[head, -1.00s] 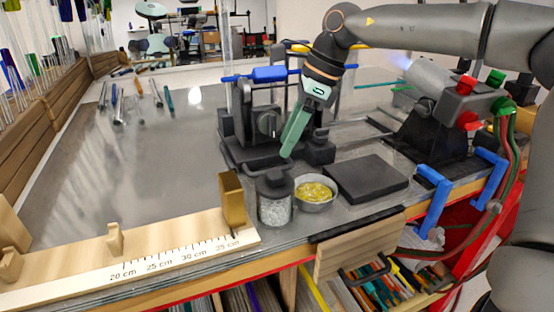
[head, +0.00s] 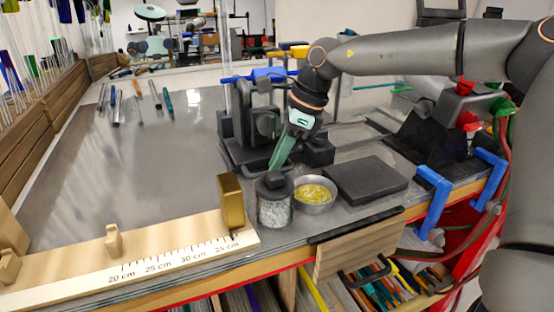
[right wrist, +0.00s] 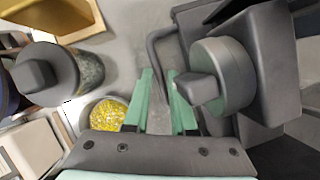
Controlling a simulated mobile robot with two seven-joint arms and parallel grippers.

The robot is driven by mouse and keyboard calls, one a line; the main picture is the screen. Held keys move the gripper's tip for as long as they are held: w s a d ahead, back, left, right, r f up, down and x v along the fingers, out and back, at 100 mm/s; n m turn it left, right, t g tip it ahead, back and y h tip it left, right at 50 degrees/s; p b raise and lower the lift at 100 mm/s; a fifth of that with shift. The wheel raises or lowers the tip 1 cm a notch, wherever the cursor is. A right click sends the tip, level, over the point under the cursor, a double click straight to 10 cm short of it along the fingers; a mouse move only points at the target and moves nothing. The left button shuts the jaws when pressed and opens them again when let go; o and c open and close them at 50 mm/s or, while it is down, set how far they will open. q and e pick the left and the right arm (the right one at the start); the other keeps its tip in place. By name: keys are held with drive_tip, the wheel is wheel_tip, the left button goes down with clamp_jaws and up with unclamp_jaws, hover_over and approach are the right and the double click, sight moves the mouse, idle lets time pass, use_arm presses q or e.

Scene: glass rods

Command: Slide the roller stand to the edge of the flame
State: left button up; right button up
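The roller stand (head: 262,124) is a black stand with a round knob, on the grey bench top behind the jar. A blue rod-like part lies across its top. My right gripper (head: 280,154) has green fingers and points down in front of the stand. In the right wrist view, the fingers (right wrist: 163,78) are apart, with a thin dark bent bar (right wrist: 154,52) of the stand near their tips. I cannot tell whether they touch it. The burner (head: 432,125) stands to the right; its flame is not visible now, with my right arm across that area. My left gripper is not in view.
A lidded jar (head: 274,208), a bowl of yellow bits (head: 314,207) and a black slab (head: 366,179) stand near the front edge. A wooden ruler (head: 165,248) with a brass block (head: 231,200) lies front left. Tools lie back left; the bench middle left is clear.

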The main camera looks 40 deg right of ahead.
clamp_jaws()
idle(0.9)
